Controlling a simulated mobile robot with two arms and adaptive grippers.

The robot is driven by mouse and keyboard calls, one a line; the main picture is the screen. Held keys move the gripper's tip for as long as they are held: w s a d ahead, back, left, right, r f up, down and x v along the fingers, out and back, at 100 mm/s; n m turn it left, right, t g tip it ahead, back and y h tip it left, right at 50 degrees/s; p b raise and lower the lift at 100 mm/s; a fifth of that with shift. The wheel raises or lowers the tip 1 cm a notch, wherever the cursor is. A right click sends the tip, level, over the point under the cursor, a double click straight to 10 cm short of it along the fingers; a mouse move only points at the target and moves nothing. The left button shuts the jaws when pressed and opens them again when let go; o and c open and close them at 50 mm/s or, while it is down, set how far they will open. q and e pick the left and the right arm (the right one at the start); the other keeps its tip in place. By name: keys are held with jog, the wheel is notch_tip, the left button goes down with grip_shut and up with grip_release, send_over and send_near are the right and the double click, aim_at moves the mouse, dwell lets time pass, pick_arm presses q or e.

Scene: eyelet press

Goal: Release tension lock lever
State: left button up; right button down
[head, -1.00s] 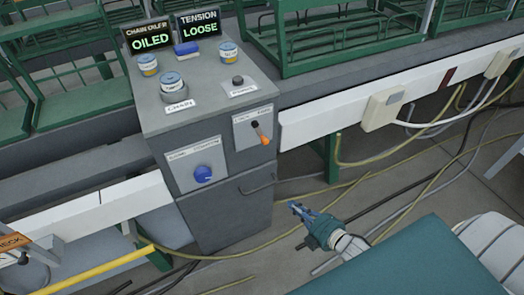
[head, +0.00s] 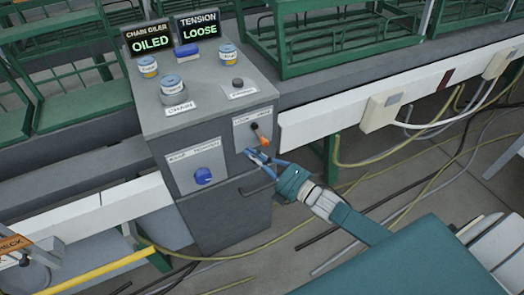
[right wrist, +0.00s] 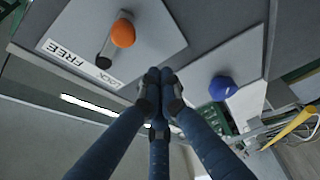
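The tension lock lever (head: 259,133) has an orange knob and a dark shaft. It sits on a pale plate (head: 240,128) on the front of the grey control box. In the right wrist view, its orange knob (right wrist: 122,33) is up and left of my fingertips, beside a label reading FREE and LOCK. My right gripper (head: 253,157) has its blue fingers just below the lever, apart from it. In the right wrist view, the fingertips (right wrist: 160,76) are drawn together with nothing between them. The tension display (head: 198,26) reads LOOSE. My left gripper is not in view.
A blue knob (head: 203,175) is on another plate left of the lever. A bar handle (head: 258,186) is below my right gripper. Several cans stand on the box top (head: 205,84), and the oiler display (head: 149,39) reads OILED. Cables (head: 390,215) lie on the floor.

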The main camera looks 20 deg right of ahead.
aim_at(261, 136)
jog(key=shift+d+f, duration=0.15)
jog(key=shift+d, duration=0.7)
jog(key=shift+d+f, duration=0.1)
jog(key=shift+d, duration=0.75)
jog(key=shift+w+d+r+n+g+p, duration=0.1)
jog(key=shift+d+n+g+p, duration=0.3)
jog(key=shift+d+n+p, duration=0.5)
jog(key=shift+d, duration=0.15)
